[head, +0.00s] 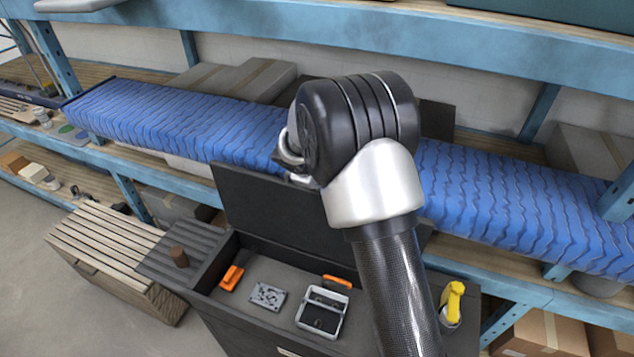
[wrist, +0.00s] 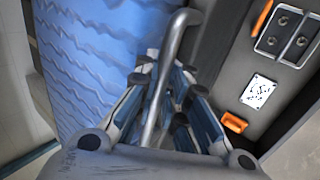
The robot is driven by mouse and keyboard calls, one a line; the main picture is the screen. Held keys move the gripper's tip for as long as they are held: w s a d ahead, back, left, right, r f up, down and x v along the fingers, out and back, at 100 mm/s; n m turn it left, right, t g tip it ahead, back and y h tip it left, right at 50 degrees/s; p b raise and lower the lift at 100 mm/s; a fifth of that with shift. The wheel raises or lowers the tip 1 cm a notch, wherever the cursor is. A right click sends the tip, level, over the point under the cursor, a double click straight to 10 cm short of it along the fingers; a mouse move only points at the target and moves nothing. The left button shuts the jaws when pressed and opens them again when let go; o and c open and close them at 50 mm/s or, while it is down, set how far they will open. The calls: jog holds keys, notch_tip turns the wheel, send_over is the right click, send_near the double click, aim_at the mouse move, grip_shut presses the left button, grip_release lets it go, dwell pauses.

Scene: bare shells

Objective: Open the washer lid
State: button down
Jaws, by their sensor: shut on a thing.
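The washer is a dark grey chest (head: 213,296), with its open top showing an interior. Its flat dark lid (head: 265,209) stands raised, roughly upright, along the back edge. In the wrist view, my gripper (wrist: 163,95) is shut on a bent metal bar handle (wrist: 178,38), which passes between the fingers. In the head view the fingers are mostly hidden behind my arm, close to the lid's upper edge. How the handle joins the lid is not clear.
Inside the chest lie an orange item (head: 231,278), a metal plate (head: 267,295) and a grey tray (head: 322,311). A yellow spray bottle (head: 453,301) stands at right. A blue padded roll (head: 180,122) lies on the shelf behind the lid. A slatted wooden box (head: 105,245) stands left.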

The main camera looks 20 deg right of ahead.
jog(key=shift+w+r, duration=0.25)
jog(key=shift+r, duration=0.15)
jog(key=c, duration=2.1)
grip_release()
jog(key=shift+o, duration=1.4)
jog(key=shift+s+a, duration=0.1)
jog(key=shift+s, duration=0.15)
jog(key=shift+o, duration=0.8)
jog(key=shift+f, duration=0.2)
jog(key=v, duration=1.2)
jog(key=shift+s, duration=0.15)
